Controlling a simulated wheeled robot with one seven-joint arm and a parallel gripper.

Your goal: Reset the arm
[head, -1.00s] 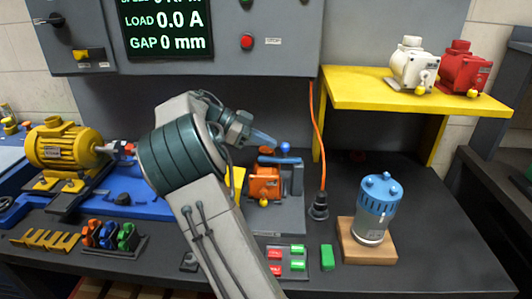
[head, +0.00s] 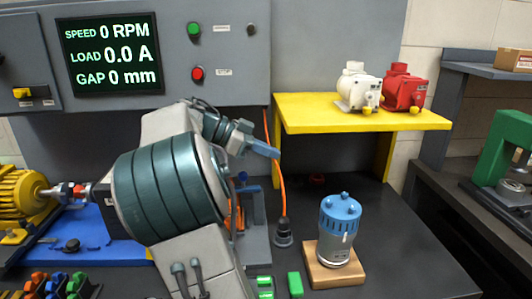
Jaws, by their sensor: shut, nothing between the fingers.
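My gripper (head: 268,151) is at the end of my arm, in the middle of the head view. It is shut, with pale blue fingers pointing right, and holds nothing. It is raised in front of the grey panel, left of the yellow shelf (head: 360,111). My arm hides part of the bench behind it. A blue-topped motor (head: 339,232) stands upright on a wooden block to the lower right, apart from my gripper. A yellow motor (head: 22,195) is at the left edge, partly cut off.
A white motor (head: 356,88) and a red motor (head: 404,86) stand on the yellow shelf. An orange cable (head: 279,190) hangs near my gripper. Green blocks (head: 295,285) lie at the bench front. A green press frame (head: 503,146) stands on the right bench.

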